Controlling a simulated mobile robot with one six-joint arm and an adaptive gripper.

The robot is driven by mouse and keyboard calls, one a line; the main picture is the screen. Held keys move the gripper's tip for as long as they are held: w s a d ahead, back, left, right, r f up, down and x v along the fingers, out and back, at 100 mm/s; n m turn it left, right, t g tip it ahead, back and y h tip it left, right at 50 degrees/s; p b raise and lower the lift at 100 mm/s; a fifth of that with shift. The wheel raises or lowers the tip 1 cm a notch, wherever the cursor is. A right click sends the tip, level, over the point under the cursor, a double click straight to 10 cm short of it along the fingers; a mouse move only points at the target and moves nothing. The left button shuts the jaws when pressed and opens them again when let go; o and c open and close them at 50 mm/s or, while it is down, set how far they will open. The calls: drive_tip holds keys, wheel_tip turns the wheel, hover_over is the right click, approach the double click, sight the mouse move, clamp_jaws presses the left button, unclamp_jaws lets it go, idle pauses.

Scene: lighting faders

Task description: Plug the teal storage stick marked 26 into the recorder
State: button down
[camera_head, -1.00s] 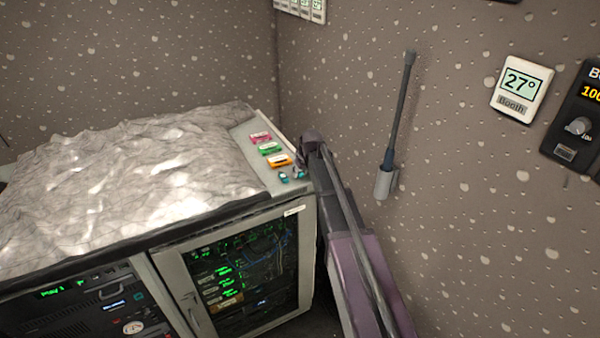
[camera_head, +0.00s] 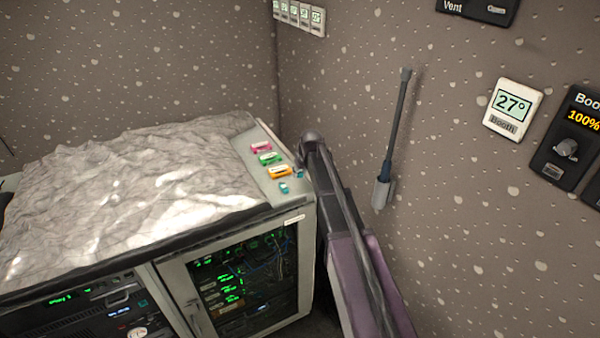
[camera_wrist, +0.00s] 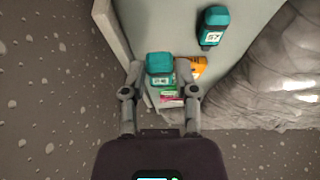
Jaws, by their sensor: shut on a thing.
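My gripper (camera_wrist: 160,85) is shut on a teal storage stick (camera_wrist: 160,66), with one finger on each side of it. The held stick has a pale label too small to read surely. In the head view my gripper (camera_head: 299,170) is at the right edge of the cabinet top, mostly hidden behind my arm. A second teal stick (camera_wrist: 213,27), marked 57, lies on the cabinet top apart from the gripper; it also shows in the head view (camera_head: 284,188). A black unit with a green display (camera_head: 75,310) sits low in the cabinet; I cannot tell if it is the recorder.
Orange (camera_head: 280,172), green (camera_head: 270,159) and pink (camera_head: 261,147) items lie in a row on the pale cabinet top (camera_head: 301,207). A crumpled grey cover (camera_head: 120,190) fills its left.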

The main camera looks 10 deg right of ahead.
sight(301, 176)
idle(0.3)
wheel_tip(301, 176, down, 3)
drive_tip(key=b, duration=0.3)
drive_tip(key=shift+s, duration=0.1)
idle(0.5)
